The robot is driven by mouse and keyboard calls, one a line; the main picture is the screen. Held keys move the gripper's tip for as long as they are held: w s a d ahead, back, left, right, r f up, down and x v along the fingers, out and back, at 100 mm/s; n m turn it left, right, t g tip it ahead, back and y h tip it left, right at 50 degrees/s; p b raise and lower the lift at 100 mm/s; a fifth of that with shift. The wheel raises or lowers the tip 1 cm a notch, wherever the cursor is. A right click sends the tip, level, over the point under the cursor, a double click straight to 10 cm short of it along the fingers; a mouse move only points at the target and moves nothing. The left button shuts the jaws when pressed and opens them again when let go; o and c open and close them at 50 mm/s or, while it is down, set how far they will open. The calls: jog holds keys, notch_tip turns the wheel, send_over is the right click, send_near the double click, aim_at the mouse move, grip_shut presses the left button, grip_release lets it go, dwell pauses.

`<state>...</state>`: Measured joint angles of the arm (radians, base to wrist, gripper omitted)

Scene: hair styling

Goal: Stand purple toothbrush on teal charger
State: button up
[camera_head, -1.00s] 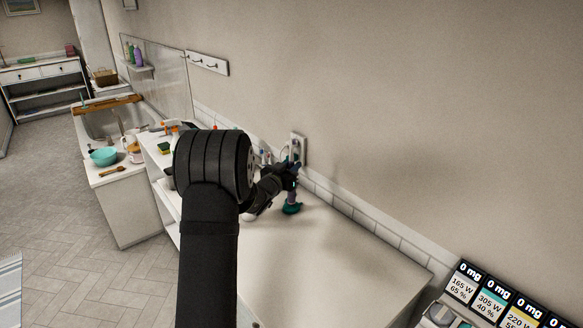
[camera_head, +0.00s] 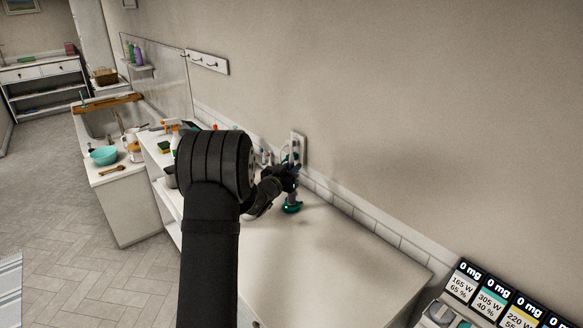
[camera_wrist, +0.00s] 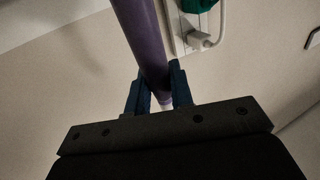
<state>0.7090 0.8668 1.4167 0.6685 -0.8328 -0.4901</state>
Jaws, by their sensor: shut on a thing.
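My gripper (camera_head: 290,178) is at the far end of the counter near the wall and is shut on the purple toothbrush (camera_wrist: 148,40). In the wrist view the purple handle runs from the top edge down between the two fingers (camera_wrist: 158,92). The teal charger (camera_head: 291,208) sits on the counter directly below my gripper. A short part of the toothbrush (camera_head: 291,197) shows between gripper and charger, roughly upright. Its lower end appears at the charger, but whether it is seated I cannot tell. My gripper hides the middle of the toothbrush.
A white wall outlet (camera_head: 299,148) with a plug and cable (camera_wrist: 202,38) is just behind my gripper. The white counter (camera_head: 330,255) is clear toward the front. Bottles and a sponge (camera_head: 164,147) stand to the left. A display stand (camera_head: 500,298) is at the lower right.

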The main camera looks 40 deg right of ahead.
jog(key=shift+f, duration=0.1)
jog(key=o, duration=0.6)
jog(key=shift+a, duration=0.1)
jog(key=shift+v, duration=5.4)
jog(key=x, duration=0.9)
jog(key=shift+a, duration=0.15)
